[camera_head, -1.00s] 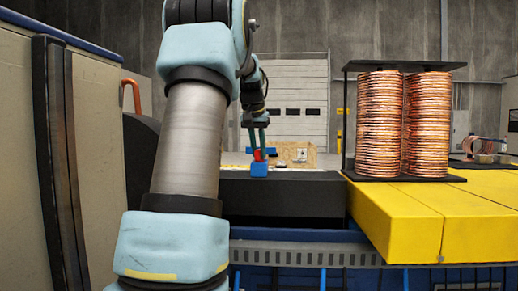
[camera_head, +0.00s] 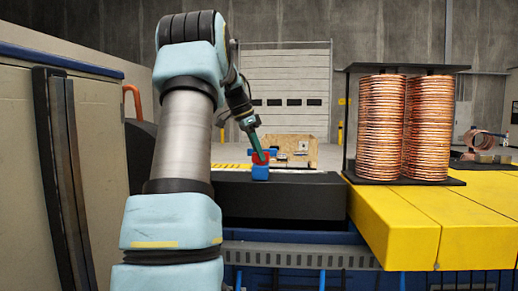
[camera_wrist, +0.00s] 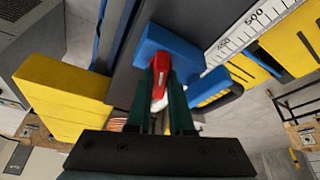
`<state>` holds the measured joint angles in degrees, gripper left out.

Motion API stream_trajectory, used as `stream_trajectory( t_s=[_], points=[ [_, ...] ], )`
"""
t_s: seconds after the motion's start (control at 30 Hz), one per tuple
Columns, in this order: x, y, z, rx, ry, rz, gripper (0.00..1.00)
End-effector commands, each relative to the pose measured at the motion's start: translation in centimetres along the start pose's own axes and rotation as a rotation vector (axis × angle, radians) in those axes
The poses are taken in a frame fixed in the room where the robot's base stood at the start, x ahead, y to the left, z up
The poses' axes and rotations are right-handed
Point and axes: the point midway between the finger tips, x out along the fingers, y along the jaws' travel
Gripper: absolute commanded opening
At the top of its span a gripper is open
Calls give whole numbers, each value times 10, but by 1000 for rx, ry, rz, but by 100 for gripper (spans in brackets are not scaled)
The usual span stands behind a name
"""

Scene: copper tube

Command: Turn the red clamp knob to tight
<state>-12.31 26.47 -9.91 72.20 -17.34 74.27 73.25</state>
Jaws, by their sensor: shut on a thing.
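The red clamp knob (camera_head: 261,158) sits on top of a small blue clamp block (camera_head: 260,173) on the dark bench bar. In the wrist view the red knob (camera_wrist: 161,66) lies between my gripper's two dark green fingers, against the blue block (camera_wrist: 158,38). My gripper (camera_head: 264,157) reaches down to the knob at a slant and is shut on it. It also shows in the wrist view (camera_wrist: 161,84). The fingers hide part of the knob's sides. A pale tip shows at the knob's near end.
Copper coils (camera_head: 379,130) stand in a black rack on yellow blocks (camera_head: 400,225) to the right. A numbered scale (camera_wrist: 245,30) runs past the clamp in the wrist view. A wooden box (camera_head: 292,148) stands behind the bench. A grey cabinet (camera_head: 90,150) is close on the left.

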Motion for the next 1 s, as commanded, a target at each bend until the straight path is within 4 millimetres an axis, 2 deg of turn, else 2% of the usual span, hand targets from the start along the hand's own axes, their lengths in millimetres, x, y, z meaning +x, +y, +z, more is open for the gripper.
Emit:
stream_trajectory(
  t_s=[0.2,0.5,1.0],
  points=[
    [-3,-2,-2,170,2,71,0],
    [-2,-3,-2,334,1,137,0],
    [0,-3,-1,409,0,167,0]
  ],
)
